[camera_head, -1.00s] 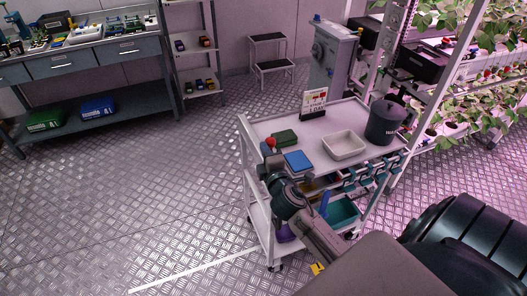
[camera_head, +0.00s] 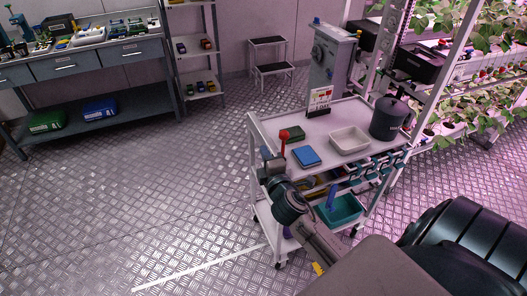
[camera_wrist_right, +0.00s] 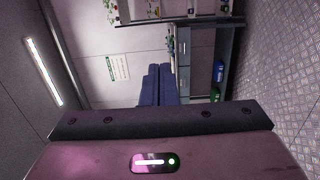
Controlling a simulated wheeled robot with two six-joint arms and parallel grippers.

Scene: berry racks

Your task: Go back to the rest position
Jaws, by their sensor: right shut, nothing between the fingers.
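My right gripper (camera_head: 266,154) is at the left end of the white cart (camera_head: 256,140), at about the height of its top. In the right wrist view its two dark fingers (camera_wrist_right: 155,85) are together with nothing between them. My right arm comes in from the lower right, in front of the cart, and hides part of its lower shelves. I cannot tell whether the gripper touches the cart. My left gripper is out of view.
The cart top bears a blue item (camera_head: 306,156), a green item (camera_head: 293,132), a red upright thing (camera_head: 284,137), a white tray (camera_head: 350,150), a sign (camera_head: 319,101) and a dark pot (camera_head: 388,118). A workbench (camera_head: 85,60) stands far left. Open floor lies left.

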